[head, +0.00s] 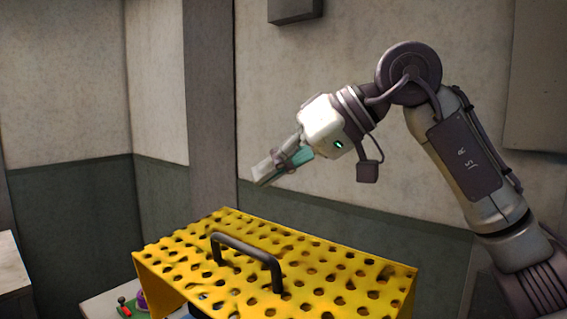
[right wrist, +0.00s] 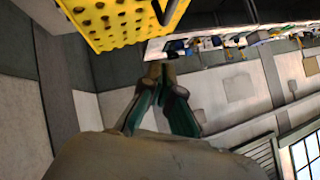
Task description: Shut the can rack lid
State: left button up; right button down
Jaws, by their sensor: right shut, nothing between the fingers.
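The can rack's lid (head: 330,272) is a yellow perforated panel with a dark bar handle (head: 247,254) on top. In the head view it lies over the bottom middle, sloping slightly, with a bent-down edge at the left. I cannot tell from here how far it is open, and the rack body below is mostly out of view. The lid also shows at the top of the right wrist view (right wrist: 110,22). My right gripper (head: 262,174) is shut and empty, above and behind the lid, apart from it. In the right wrist view its fingertips (right wrist: 160,72) meet. My left gripper is not in view.
A red-handled tool (head: 124,308) on a green piece and a purple item (head: 141,299) lie left of the lid. A pale surface (head: 10,270) stands at the far left edge.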

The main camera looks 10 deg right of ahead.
jog(key=p, duration=0.1)
send_over(234, 263)
jog(key=w+d, duration=0.1)
notch_tip(234, 263, down, 4)
jog(key=r, duration=0.1)
jog(key=f, duration=0.3)
jog(key=shift+s+a+f+p, duration=0.25)
jog(key=shift+s+a+p, duration=0.05)
jog(key=shift+a+p, duration=0.1)
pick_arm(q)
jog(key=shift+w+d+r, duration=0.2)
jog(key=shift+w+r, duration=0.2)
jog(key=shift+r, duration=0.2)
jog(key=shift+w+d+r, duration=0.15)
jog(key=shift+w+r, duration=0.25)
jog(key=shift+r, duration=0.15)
pick_arm(e)
jog(key=shift+s+f, duration=0.1)
jog(key=shift+f, duration=0.25)
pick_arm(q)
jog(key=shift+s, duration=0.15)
pick_arm(e)
jog(key=shift+a, duration=0.1)
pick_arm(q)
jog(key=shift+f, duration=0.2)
pick_arm(e)
jog(key=shift+s+f, duration=0.1)
